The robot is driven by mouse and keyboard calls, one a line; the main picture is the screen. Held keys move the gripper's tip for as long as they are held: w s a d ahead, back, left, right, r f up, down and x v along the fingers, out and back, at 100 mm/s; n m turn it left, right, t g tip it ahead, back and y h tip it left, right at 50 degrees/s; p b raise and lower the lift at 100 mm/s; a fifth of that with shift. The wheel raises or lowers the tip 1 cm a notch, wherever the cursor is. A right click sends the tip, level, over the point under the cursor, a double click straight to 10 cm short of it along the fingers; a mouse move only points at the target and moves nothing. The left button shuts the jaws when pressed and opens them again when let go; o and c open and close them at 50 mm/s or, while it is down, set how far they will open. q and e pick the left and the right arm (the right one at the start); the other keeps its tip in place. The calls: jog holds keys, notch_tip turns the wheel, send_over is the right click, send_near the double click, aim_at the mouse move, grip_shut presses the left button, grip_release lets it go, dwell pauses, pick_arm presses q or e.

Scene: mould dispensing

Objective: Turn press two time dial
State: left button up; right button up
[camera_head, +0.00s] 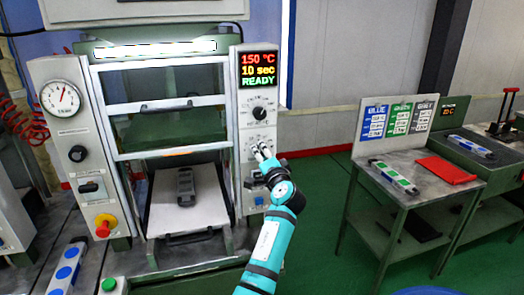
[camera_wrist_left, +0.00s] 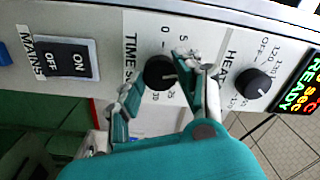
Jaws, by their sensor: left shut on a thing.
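The press (camera_head: 150,130) stands at the left of the head view. Its display (camera_head: 259,70) reads 150 °C, 10 sec, READY. The black time dial (camera_wrist_left: 160,72) shows in the left wrist view on the panel marked TIME, with a light pointer line. My left gripper (camera_head: 262,152) reaches the press's right panel from below. In the left wrist view my left gripper (camera_wrist_left: 163,80) has one finger on each side of the time dial and is shut on it. In the head view the gripper hides this dial. My right gripper is not in view.
The heat dial (camera_wrist_left: 253,83) is beside the right finger, and the mains switch (camera_wrist_left: 67,60) is to the left. A side table (camera_head: 420,170) with a red sheet (camera_head: 446,169) stands right; green floor lies between.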

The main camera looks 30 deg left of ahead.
pick_arm(q)
jog(key=shift+r+m+p, duration=0.15)
jog(key=shift+m+p, duration=5.4)
jog(key=shift+m, duration=2.05)
jog(key=o, duration=1.1)
jog(key=shift+o, duration=0.3)
